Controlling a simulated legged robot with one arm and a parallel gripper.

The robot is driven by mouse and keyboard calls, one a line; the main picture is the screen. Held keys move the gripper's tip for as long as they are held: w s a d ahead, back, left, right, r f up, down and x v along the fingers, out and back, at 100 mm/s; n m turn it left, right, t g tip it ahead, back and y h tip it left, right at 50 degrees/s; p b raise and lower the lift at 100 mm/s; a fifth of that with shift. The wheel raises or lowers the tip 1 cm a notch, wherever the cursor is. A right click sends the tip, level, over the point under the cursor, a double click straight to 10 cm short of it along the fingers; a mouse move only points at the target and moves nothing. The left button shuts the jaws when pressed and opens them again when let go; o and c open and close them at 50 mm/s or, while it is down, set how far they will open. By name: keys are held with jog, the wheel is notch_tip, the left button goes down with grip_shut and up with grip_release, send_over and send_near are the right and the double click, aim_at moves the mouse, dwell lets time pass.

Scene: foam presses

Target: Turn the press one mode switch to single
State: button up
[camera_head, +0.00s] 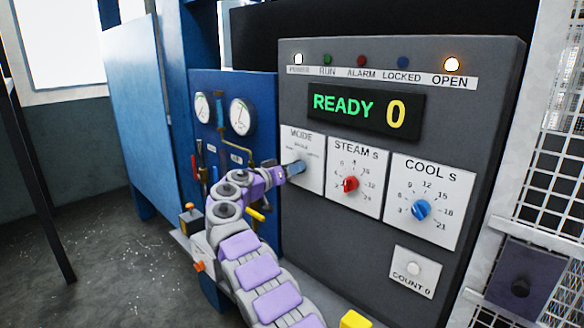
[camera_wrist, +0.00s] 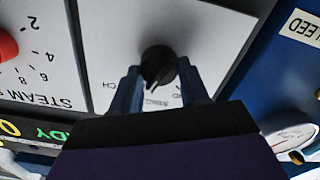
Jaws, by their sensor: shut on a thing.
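The mode switch is a small black knob (camera_wrist: 158,64) on a white plate labelled MODE (camera_head: 301,135), at the left of the grey control panel (camera_head: 300,225). In the wrist view the picture is upside down, and the knob sits between my two fingers. My gripper (camera_head: 298,167) reaches the plate from the left and is shut on the knob; it also shows in the wrist view (camera_wrist: 157,85). The knob's pointer is visible, but most of the mode lettering is hidden by my fingers, so I cannot tell which mode it points to.
Right of the mode plate are the red STEAM knob (camera_head: 350,184) and the blue COOL knob (camera_head: 421,209). The display (camera_head: 365,109) reads READY 0. The OPEN lamp (camera_head: 452,64) is lit. Gauges (camera_head: 243,116) and valves are on the blue panel at left. A mesh guard (camera_head: 563,150) stands at right.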

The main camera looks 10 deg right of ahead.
jog(key=shift+w+a+f+n+p, duration=0.1)
jog(key=shift+n+p, duration=0.6)
jog(key=shift+n, duration=0.4)
jog(key=shift+a+n+p, duration=0.1)
jog(key=shift+n+p, duration=0.6)
jog(key=shift+n, duration=0.4)
jog(key=o, duration=0.9)
jog(key=shift+w+f, duration=0.15)
jog(key=shift+c, duration=0.2)
jog(key=shift+o, duration=1)
jog(key=shift+a, duration=0.1)
